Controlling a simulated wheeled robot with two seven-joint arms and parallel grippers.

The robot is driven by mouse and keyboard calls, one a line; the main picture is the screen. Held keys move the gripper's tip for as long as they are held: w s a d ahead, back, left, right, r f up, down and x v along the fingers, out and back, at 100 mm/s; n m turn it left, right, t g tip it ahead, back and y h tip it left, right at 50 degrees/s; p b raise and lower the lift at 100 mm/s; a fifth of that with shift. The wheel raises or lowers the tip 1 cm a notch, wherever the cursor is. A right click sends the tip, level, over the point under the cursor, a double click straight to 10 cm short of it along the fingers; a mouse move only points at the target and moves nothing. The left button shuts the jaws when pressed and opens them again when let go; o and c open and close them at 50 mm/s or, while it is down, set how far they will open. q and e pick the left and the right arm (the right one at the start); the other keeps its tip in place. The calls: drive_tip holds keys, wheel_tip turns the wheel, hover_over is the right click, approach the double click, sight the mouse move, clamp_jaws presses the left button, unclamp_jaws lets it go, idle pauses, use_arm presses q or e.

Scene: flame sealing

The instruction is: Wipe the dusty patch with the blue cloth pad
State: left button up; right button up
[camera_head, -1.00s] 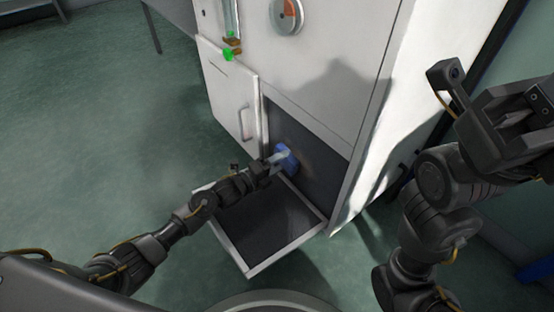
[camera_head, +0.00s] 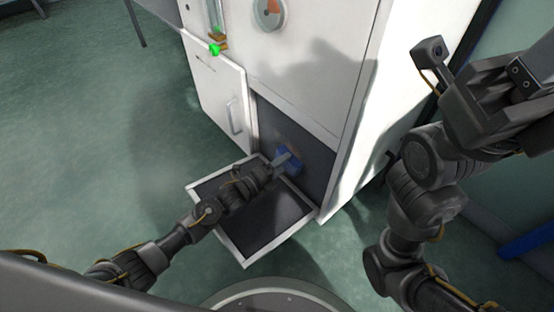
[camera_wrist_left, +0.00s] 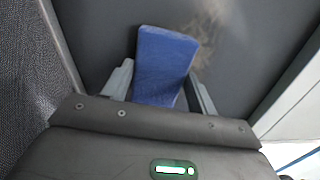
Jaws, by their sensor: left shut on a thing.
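The blue cloth pad (camera_wrist_left: 162,66) is between the fingers of my left gripper (camera_wrist_left: 158,88), which is shut on it. In the head view the pad (camera_head: 289,160) shows inside the dark lower opening of the white cabinet, with my left gripper (camera_head: 280,164) reaching in from the left. The dusty patch (camera_wrist_left: 207,36) is a pale brownish smear on the dark panel, just right of the pad's far end in the left wrist view. Whether the pad touches the panel I cannot tell. My right gripper (camera_head: 510,92) is raised at the right; its fingertips are not clear.
The white cabinet (camera_head: 330,90) has an open door (camera_head: 222,105) on the left and a lowered, tray-like flap (camera_head: 243,262) below the opening. A round gauge (camera_head: 268,14) and a green-tipped tube (camera_head: 214,49) are above. Open floor (camera_head: 70,160) lies left.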

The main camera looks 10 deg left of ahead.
use_arm(q)
drive_tip(key=shift+s+d, duration=0.4)
drive_tip(key=shift+d, duration=0.05)
